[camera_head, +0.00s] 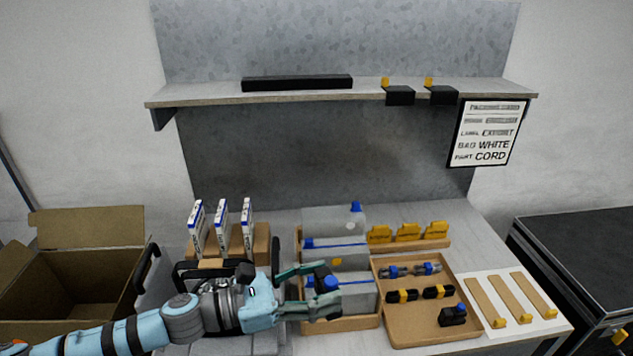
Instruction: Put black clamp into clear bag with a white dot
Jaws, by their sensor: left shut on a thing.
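My left gripper (322,283) reaches in from the left and is shut on a small black clamp with a blue part (325,276). It holds the clamp above the front clear bag (358,294), and the fingers partly hide it. Clear bags stand in a row in a wooden rack (352,323). The rear clear bag (318,219) bears a white dot (350,226) and has a blue piece at its top right corner. The middle clear bag (352,256) shows a yellow dot. The front bag's dot is not clear. My right gripper is not in view.
A wooden tray (392,324) right of the rack holds another black clamp with a blue top (452,315) and other parts. Yellow tags (408,232) stand behind it. White-blue boxes (221,228) stand left. A sign (487,133) hangs from the shelf, reading "BAG WHITE".

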